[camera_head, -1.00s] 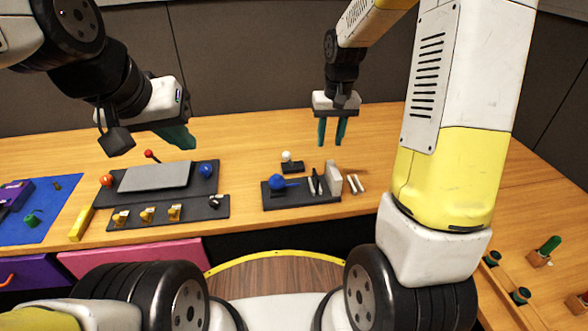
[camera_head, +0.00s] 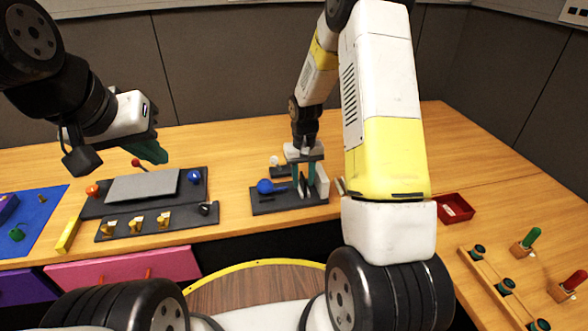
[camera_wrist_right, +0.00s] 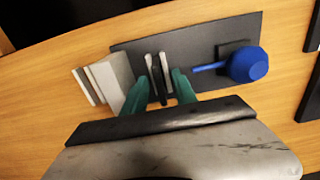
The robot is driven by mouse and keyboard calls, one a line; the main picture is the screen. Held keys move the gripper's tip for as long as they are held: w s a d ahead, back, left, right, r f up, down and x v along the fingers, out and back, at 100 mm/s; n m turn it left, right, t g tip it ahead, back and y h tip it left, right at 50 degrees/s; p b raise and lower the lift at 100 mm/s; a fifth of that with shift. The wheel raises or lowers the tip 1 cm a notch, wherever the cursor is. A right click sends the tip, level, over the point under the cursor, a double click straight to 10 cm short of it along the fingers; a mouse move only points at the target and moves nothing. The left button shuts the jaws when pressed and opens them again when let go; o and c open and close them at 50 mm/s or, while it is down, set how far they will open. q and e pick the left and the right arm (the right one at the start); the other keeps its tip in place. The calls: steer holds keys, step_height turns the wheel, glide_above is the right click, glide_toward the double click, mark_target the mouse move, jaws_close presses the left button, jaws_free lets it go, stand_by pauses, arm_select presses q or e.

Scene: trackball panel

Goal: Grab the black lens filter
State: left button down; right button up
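The black lens filter (camera_wrist_right: 158,80) is a thin dark upright piece between two pale slats on a dark base plate (camera_wrist_right: 205,45). In the head view it sits low between my right fingers and is partly hidden. My right gripper (camera_head: 305,178) is over the plate, fingers pointing down. In the right wrist view its two teal fingers (camera_wrist_right: 158,88) are apart, on either side of the black filter, with a gap to each side. I cannot tell whether they touch the slats. My left gripper (camera_head: 151,150) hangs at the left above a grey panel, its fingers seen edge-on.
A blue ball with a handle (camera_wrist_right: 247,65) stands on the same plate. A pale block (camera_wrist_right: 112,80) is close beside one right finger. A grey panel (camera_head: 145,187) with knobs lies left. A red tray (camera_head: 456,208) and a wooden rack (camera_head: 495,285) are at the right.

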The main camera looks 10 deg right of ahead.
jaws_close()
stand_by(0.4)
